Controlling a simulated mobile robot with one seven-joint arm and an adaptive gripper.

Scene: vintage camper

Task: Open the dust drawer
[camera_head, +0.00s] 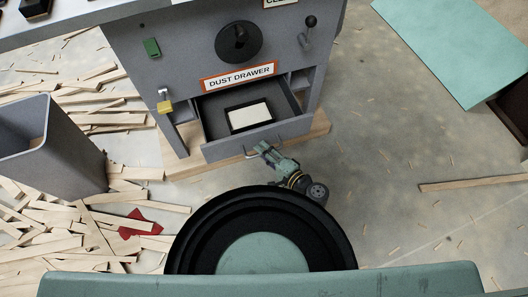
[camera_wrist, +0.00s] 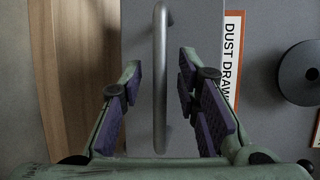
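The dust drawer (camera_head: 222,150) is in the grey machine, under a white and orange "DUST DRAWER" label (camera_head: 240,77). It stands pulled out, with its inside showing. A black-framed cream rectangle (camera_head: 250,117) lies in it. The bar handle (camera_wrist: 160,100) is on the drawer front. My gripper (camera_head: 262,148) is at the drawer front by the handle. In the wrist view my gripper (camera_wrist: 161,72) is open, with one purple-padded finger on each side of the handle. Gaps show between the pads and the bar.
A yellow padlock (camera_head: 165,107) hangs left of the drawer. A grey bin (camera_head: 50,150) and many scattered wood strips (camera_head: 60,215) lie at left. A wooden board (camera_head: 315,128) runs along the machine's base. Floor at right is mostly clear, with a single plank (camera_head: 475,183).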

